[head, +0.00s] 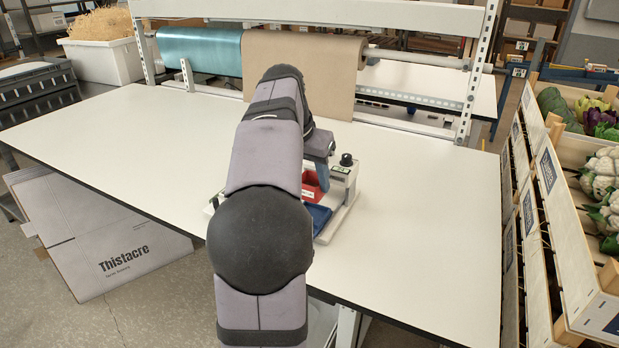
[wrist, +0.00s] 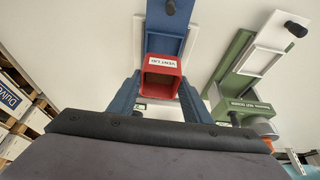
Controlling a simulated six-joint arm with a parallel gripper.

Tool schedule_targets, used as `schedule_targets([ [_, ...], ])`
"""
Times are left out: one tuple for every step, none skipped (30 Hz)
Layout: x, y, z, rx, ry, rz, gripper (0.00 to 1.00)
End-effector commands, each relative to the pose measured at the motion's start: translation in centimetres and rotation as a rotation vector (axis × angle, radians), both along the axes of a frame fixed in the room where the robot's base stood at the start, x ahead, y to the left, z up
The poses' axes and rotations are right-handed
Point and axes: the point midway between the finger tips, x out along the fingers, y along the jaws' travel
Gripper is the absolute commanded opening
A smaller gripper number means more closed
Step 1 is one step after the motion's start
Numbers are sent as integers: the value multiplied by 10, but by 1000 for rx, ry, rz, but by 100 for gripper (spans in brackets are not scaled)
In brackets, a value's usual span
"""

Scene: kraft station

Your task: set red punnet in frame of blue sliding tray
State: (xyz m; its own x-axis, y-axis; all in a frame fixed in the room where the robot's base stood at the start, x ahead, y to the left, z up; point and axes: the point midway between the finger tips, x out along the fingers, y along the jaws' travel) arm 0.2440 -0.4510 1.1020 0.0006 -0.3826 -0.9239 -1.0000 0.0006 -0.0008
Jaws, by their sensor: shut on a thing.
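In the head view the punnet (head: 311,188) is partly hidden by my arm. The blue sliding tray (wrist: 165,22) with a dark knob extends beyond the punnet in the wrist view, on a white base. It also shows in the head view (head: 319,216).
A green sliding unit (wrist: 236,62) with a dark knob stands to the right in the wrist view. Wooden crates of vegetables (head: 540,200) line the table's right side. Paper rolls (head: 300,65) hang at the back. The white table (head: 130,140) is clear to the left.

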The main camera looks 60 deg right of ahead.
Motion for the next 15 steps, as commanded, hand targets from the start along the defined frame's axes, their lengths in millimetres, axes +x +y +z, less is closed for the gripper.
schedule_targets([
  [0, 0, -6, 0, 0, 0, 23],
  [0, 0, -7, 0, 0, 0, 23],
  [0, 0, -10, 0, 0, 0, 23],
  [0, 0, -12, 0, 0, 0, 23],
  [0, 0, -15, 0, 0, 0, 23],
  [0, 0, -18, 0, 0, 0, 23],
  [0, 0, -20, 0, 0, 0, 23],
  [0, 0, -22, 0, 0, 0, 23],
  [0, 0, -26, 0, 0, 0, 23],
  [0, 0, -28, 0, 0, 0, 23],
  [0, 0, -30, 0, 0, 0, 23],
  [0, 0, -33, 0, 0, 0, 23],
  [0, 0, -35, 0, 0, 0, 23],
  [0, 0, -37, 0, 0, 0, 23],
  [0, 0, -40, 0, 0, 0, 23],
])
